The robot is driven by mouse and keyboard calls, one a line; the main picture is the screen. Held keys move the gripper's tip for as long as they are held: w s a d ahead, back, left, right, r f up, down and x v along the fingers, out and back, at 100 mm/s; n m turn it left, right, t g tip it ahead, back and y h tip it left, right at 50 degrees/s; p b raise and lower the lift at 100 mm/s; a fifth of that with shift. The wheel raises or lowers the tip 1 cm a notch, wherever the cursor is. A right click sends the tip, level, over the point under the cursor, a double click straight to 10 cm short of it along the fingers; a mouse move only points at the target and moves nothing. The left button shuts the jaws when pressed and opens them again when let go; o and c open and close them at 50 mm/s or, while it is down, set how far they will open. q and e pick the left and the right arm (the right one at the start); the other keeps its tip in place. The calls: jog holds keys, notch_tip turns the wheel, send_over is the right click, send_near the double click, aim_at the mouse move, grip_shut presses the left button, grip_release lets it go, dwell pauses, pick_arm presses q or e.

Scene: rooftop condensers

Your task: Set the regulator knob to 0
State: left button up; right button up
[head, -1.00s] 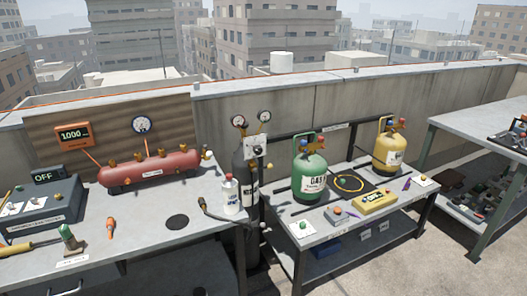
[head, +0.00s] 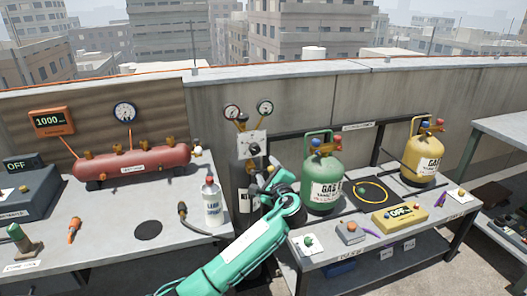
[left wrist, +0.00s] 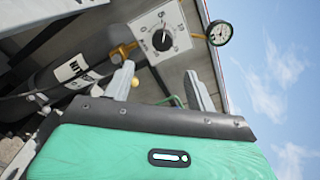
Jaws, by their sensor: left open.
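The regulator knob (head: 254,149) is a small black knob on a white dial plate (head: 243,140), mounted above the dark gas cylinder. In the left wrist view the knob (left wrist: 162,40) sits on its white plate with dark marks around it; its exact setting is too small to read. My left gripper (head: 260,172) is just below the knob, apart from it. In the left wrist view its two grey fingers (left wrist: 160,82) are spread with nothing between them, pointing towards the plate. My right gripper is not in view.
Two round gauges, left (head: 232,112) and right (head: 265,107), stand above the plate. A white labelled bottle (head: 212,205) stands on the left bench. A green gas tank (head: 322,180) is close to the right of my gripper. A hose end (head: 183,215) lies on the left bench.

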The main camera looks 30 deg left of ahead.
aim_at(255, 151)
pick_arm(q)
jog(key=x, duration=1.3)
jog(key=shift+w+a+r+p, duration=0.1)
jog(key=shift+a+r+p, duration=0.2)
jog(key=shift+a+p, duration=0.1)
jog(key=shift+c, duration=0.3)
jog(key=c, duration=0.9)
